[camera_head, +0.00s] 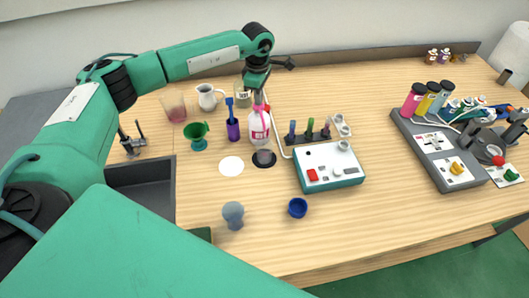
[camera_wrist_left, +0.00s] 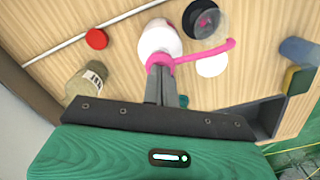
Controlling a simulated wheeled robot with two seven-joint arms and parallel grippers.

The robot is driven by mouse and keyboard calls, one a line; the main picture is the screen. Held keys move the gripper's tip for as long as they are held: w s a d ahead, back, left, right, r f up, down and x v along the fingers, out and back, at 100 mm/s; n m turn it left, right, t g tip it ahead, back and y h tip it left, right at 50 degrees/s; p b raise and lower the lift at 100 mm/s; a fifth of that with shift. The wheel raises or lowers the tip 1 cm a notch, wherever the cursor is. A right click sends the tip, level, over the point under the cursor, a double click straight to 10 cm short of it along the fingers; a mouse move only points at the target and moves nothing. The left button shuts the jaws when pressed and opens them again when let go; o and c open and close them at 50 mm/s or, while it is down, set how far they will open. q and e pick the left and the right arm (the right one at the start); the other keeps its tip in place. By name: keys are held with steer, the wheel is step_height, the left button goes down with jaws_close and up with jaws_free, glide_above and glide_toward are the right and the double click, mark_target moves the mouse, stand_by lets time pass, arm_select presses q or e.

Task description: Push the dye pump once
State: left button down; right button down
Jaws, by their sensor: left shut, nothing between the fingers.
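The dye pump is a white bottle (camera_head: 260,126) with a pink pump head and spout, standing upright on the table. In the left wrist view the bottle's white body (camera_wrist_left: 160,40) shows past my fingertips, and its pink spout (camera_wrist_left: 205,54) points right. My left gripper (camera_head: 259,88) is shut and empty, pointing down directly over the pump head. In the wrist view the shut fingertips (camera_wrist_left: 160,70) overlap the pink head; I cannot tell whether they touch it. A clear cup (camera_head: 264,157) stands on a black disc in front of the bottle. My right gripper is not in view.
A purple holder (camera_head: 233,129) and green funnel cup (camera_head: 198,136) stand left of the bottle. A white and teal device (camera_head: 330,170) and a small tube rack (camera_head: 308,136) are to its right. A dark sink (camera_head: 150,178) is at the left. A blue cup (camera_head: 298,208) stands in front.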

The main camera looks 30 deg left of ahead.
arm_select(q)
steer(key=shift+f, duration=0.15)
steer(key=shift+r+p, duration=0.65)
steer(key=shift+r, duration=0.9)
steer(key=shift+r, duration=0.15)
steer(key=shift+r+p, duration=0.4)
steer(key=shift+r, duration=0.25)
step_height(320, 180, up, 4)
steer(key=shift+r+p, duration=0.2)
steer(key=shift+p, duration=0.55)
